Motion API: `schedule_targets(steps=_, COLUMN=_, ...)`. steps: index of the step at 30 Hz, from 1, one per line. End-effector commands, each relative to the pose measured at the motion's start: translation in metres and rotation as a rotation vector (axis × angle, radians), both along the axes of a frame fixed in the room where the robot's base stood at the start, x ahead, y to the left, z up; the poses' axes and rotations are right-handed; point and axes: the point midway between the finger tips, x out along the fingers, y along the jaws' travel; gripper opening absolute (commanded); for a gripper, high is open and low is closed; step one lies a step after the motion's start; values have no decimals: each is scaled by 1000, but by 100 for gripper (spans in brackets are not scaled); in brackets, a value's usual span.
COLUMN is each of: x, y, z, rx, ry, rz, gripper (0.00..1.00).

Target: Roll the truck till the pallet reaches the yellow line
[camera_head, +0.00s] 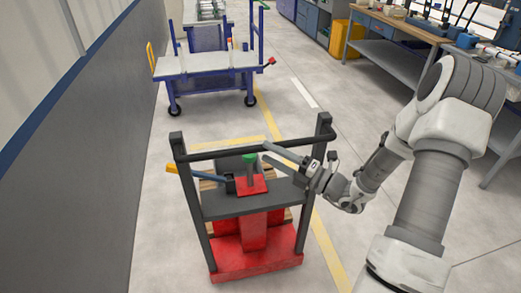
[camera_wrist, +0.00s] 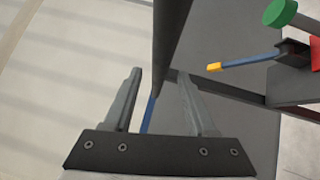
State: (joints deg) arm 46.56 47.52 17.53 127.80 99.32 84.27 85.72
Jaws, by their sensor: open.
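The truck (camera_head: 256,262) has a red base, dark posts, a dark shelf and a dark handlebar (camera_head: 220,153). A green-topped knob (camera_head: 249,159) stands on its red block; it also shows in the wrist view (camera_wrist: 279,13). Wooden slats of the pallet (camera_head: 208,183) show behind the truck, mostly hidden by it. Yellow floor line (camera_head: 328,248) runs along the right, with a cross stretch (camera_head: 225,142) beyond the truck. My gripper (camera_head: 264,152) is open, its fingertips close to the handlebar. In the wrist view, a dark bar lies between or just beyond the fingertips (camera_wrist: 159,74); contact is unclear.
A blue-framed cart (camera_head: 208,64) stands farther back on the left. A grey wall (camera_head: 85,150) runs along the left. Workbenches (camera_head: 395,58) with parts line the right. Clear floor lies between the truck and the cart.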

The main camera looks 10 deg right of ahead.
Motion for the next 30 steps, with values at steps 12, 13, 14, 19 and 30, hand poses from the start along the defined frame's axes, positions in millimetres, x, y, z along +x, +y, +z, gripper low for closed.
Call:
schedule_targets(steps=12, x=26, y=27, z=5, rx=1, ry=0, rz=1, gripper=57)
schedule_targets(steps=13, x=26, y=27, z=5, rx=1, ry=0, rz=0, gripper=57)
schedule_targets(steps=14, x=26, y=27, z=5, rx=1, ry=0, rz=0, gripper=57)
schedule_targets(steps=19, x=26, y=27, z=5, rx=1, ry=1, rz=0, gripper=53)
schedule_targets(steps=30, x=26, y=27, z=5, rx=1, ry=1, rz=0, gripper=0)
